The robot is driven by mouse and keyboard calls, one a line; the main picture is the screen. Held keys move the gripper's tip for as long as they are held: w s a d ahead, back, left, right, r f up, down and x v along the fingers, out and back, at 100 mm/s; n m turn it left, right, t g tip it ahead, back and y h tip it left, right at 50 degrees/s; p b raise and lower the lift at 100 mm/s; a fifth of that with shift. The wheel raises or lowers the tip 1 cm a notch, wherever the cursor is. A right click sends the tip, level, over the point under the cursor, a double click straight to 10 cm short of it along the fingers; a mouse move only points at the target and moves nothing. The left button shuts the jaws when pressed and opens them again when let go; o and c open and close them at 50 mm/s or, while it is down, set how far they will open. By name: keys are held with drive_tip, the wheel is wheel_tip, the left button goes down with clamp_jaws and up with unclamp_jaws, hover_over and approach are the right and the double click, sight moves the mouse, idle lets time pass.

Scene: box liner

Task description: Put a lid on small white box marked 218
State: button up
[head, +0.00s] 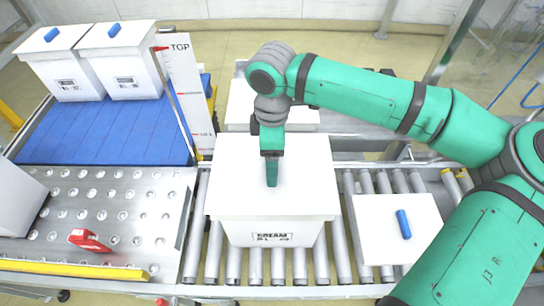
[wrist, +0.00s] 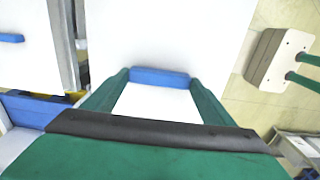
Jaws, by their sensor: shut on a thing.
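My gripper (head: 271,184) points down over a large white box (head: 272,233) labelled CREAM on the roller conveyor. In the wrist view my gripper (wrist: 160,80) is shut on a blue handle (wrist: 160,76) on a white lid surface (wrist: 175,35). In the head view, the white top (head: 308,175) under my gripper covers this box; I cannot tell whether the lid touches it all round. Two small white boxes (head: 62,78) (head: 127,75) with blue handles on top stand at the back left; their labels are too small to read. I cannot read 218 anywhere.
A flat white lid (head: 375,235) with a blue handle lies on the rollers at right. A blue belt (head: 105,130) and a metal ball table (head: 120,205) with a red tool (head: 88,240) are at left. A marked white post (head: 187,90) stands behind the conveyor's left side.

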drive_tip(key=o, duration=1.6)
drive_tip(key=shift+s, duration=0.1)
drive_tip(key=shift+c, duration=0.2)
drive_tip(key=shift+r, duration=0.15)
drive_tip(key=shift+r, duration=4.4)
